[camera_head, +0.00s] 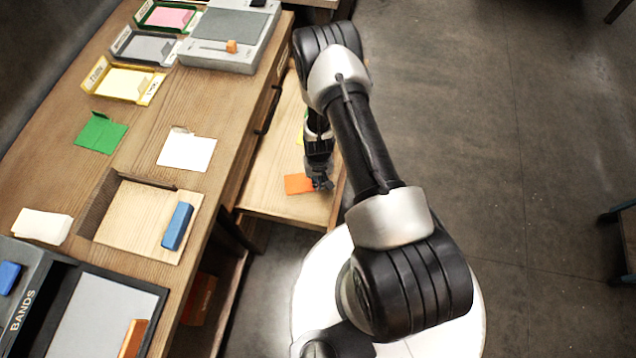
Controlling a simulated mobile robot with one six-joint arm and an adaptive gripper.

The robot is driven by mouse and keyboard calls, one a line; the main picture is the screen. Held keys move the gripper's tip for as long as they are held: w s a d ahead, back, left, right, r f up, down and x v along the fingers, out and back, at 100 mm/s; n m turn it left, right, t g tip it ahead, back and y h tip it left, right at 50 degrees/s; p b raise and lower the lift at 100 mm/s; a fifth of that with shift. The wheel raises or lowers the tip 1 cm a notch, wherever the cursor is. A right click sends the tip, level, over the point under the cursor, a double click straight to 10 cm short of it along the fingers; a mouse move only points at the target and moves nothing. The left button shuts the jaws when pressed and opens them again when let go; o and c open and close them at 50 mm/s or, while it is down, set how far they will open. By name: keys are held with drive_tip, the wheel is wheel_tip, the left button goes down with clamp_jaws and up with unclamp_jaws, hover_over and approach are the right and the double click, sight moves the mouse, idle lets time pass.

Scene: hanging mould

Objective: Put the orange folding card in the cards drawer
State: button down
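The orange folding card (299,184) is at the near end of an open wooden drawer (285,208), which sticks out from the right side of the desk. I cannot tell whether the card rests on the drawer floor or is just above it. My gripper (322,184) points down at the card's right edge and covers part of it. The fingers are small and dark, so I cannot tell whether they are shut on the card. A yellow-green piece (301,130) shows farther back in the drawer, mostly hidden by my arm.
On the desk lie a green card (101,133), a white card (187,151), a blue block (177,226) on a wooden tray (128,236), and a yellow tray (123,84). A grey device (217,58) stands at the back. A BANDS box (62,262) is front left.

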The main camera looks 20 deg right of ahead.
drive_tip(key=shift+f, duration=0.85)
drive_tip(key=c, duration=2.3)
unclamp_jaws()
drive_tip(key=shift+f+b, duration=0.2)
drive_tip(key=shift+b, duration=0.1)
drive_tip(key=o, duration=0.5)
drive_tip(key=shift+r, duration=0.1)
drive_tip(key=shift+r, duration=0.1)
